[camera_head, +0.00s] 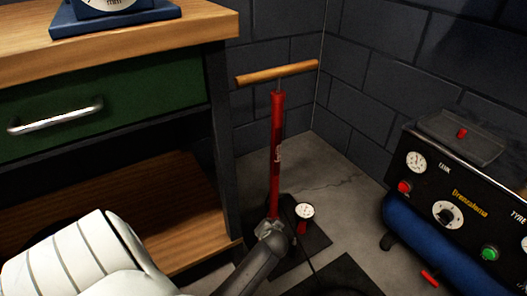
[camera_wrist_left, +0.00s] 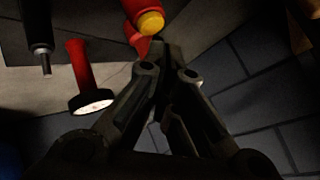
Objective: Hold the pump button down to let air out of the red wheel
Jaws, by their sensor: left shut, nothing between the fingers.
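The red floor pump (camera_head: 277,140) stands upright on a dark base, with a wooden T-handle (camera_head: 278,72) on top. A round white gauge (camera_head: 304,211) on a red stem stands beside it; it also shows in the left wrist view (camera_wrist_left: 91,101). My left gripper (camera_head: 270,228) is shut and empty, at the lower end of the barrel. In the left wrist view its fingertips (camera_wrist_left: 167,72) lie just below a red part with a yellow round end (camera_wrist_left: 151,22). I cannot tell whether that is the button or whether they touch. The red wheel and my right gripper are out of view.
A wooden bench (camera_head: 190,35) with a green drawer (camera_head: 120,105) stands left of the pump. A compressor panel (camera_head: 455,200) with knobs and a blue tank stands at the right. Bare concrete floor (camera_head: 345,185) lies between, with dark block walls behind.

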